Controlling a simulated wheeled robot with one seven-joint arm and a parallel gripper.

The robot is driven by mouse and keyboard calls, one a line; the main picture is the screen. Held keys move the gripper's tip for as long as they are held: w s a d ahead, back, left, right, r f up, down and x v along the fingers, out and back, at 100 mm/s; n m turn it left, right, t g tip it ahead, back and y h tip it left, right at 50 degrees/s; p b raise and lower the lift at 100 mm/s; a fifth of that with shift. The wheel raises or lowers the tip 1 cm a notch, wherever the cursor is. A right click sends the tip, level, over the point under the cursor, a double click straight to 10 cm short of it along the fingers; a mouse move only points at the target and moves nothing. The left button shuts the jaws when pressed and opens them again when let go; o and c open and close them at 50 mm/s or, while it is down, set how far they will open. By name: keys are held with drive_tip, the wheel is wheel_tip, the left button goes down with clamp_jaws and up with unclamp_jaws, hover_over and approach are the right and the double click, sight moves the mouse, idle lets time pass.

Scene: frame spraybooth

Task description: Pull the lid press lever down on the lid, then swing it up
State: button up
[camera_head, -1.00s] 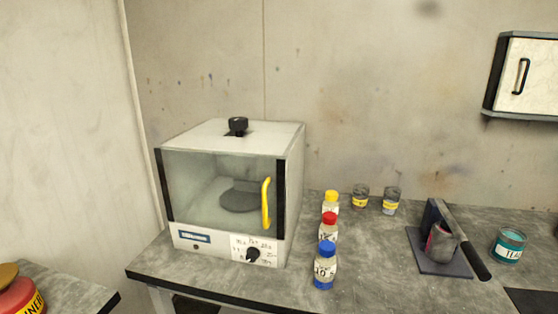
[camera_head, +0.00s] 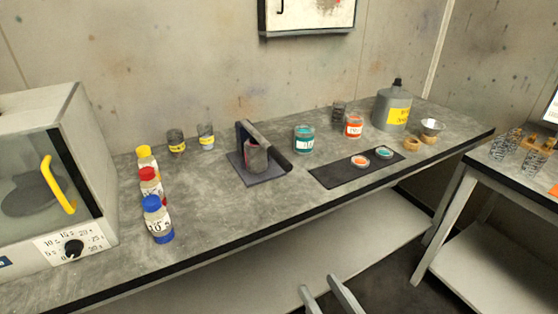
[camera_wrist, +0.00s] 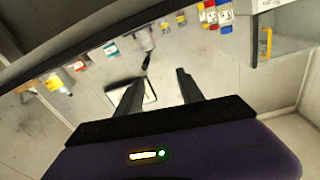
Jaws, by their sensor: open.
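The lid press (camera_head: 246,133) stands on the workbench, a dark upright on a flat base plate (camera_head: 262,178). Its dark lever (camera_head: 272,146) runs from the top of the upright toward the front right, over a grey and reddish tin (camera_head: 257,158). I cannot tell whether the lever touches a lid; the tin's top is mostly hidden. My gripper (camera_head: 326,286) is open and empty, in front of the bench edge and well short of the press. In the wrist view, the open gripper fingers (camera_wrist: 156,86) show with nothing between their tips that they hold.
A boxy oven (camera_head: 60,115) and three capped bottles (camera_head: 152,195) stand left of the press. The bench front before the press is clear.

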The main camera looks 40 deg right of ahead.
drive_tip(key=w+d+r+m+h, duration=0.2)
drive_tip(key=w+d+r+h, duration=0.1)
drive_tip(key=w+d, duration=0.45)
drive_tip(key=n+y+b, duration=0.1)
drive_tip(key=n+y, duration=0.1)
drive_tip(key=y, duration=0.2)
approach(280, 159)
drive_tip(key=w+d, duration=0.2)
drive_tip(key=w, duration=0.1)
drive_tip(key=shift+a+f, duration=0.1)
drive_tip(key=shift+f, duration=0.15)
drive_tip(key=shift+w, duration=0.3)
drive_tip(key=p+x, duration=0.1)
drive_tip(key=x, duration=0.6)
drive_tip(key=shift+w+f, duration=0.15)
clamp_jaws()
